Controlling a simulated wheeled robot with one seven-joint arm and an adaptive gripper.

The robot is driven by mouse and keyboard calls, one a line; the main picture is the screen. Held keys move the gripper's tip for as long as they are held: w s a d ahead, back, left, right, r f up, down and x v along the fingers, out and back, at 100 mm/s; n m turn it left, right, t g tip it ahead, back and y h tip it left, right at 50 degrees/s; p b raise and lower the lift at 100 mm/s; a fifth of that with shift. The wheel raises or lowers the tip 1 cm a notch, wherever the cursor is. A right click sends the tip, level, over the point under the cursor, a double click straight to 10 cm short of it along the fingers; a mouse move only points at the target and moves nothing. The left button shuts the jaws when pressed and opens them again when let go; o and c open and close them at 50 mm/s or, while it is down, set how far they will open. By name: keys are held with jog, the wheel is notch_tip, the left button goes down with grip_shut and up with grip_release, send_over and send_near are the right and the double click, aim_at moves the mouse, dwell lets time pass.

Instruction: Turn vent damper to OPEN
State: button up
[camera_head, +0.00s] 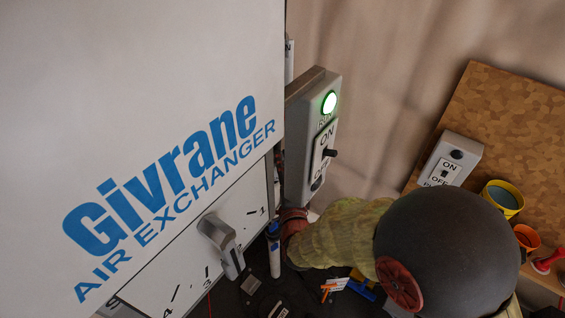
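A large white cabinet labelled "Givrane AIR EXCHANGER" (60,60) fills the left side. On its lower panel, a grey lever handle (223,243) stands out beside dark numerals, of which a 3 and a 4 can be read. No vent damper label or OPEN mark can be made out, so I cannot tell whether this handle is the damper. My arm comes in from the lower right and reaches to the right edge of the cabinet. My gripper cannot be made out; the arm hides the area beyond its reddish end.
A grey switch box (297,125) with a lit green lamp (329,103) and an ON label stands beside the cabinet. At right, a wooden board (515,120) bears a second ON/OFF box (452,160), a yellow cup (503,198) and an orange cup (526,238).

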jog(key=shift+w, duration=0.1)
jog(key=shift+c, duration=1)
grip_shut()
jog(key=shift+f, duration=0.1)
